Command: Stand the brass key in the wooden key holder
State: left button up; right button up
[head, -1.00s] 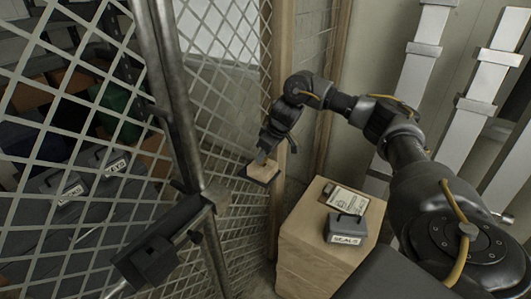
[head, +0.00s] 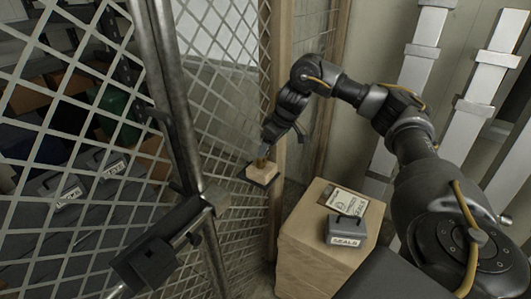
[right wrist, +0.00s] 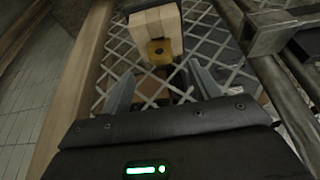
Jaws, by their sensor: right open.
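The wooden key holder (head: 262,174) is a pale block on a dark shelf at the mesh fence, in the middle of the head view. It also shows at the top of the right wrist view (right wrist: 156,20). The brass key (right wrist: 160,52) has its bow showing at the holder's face, with its shaft seemingly inside the block. My right gripper (right wrist: 163,86) is open, its two fingers apart and clear of the key, a short way back from it. In the head view the right gripper (head: 264,151) is just above the holder. My left gripper is not in view.
A wire mesh fence (head: 215,125) with metal posts and a latch box (head: 150,262) fills the left. A wooden cabinet (head: 305,240) stands at the right, bearing a clipboard (head: 333,199) and a grey box marked SEALS (head: 346,231). Grey cases (head: 62,205) lie behind the mesh.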

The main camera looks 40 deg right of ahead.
jog(key=p+v, duration=0.1)
jog(key=v, duration=0.4)
jog(key=shift+s+r, duration=0.1)
jog(key=shift+r, duration=0.15)
jog(key=shift+f, duration=0.1)
dwell(0.5)
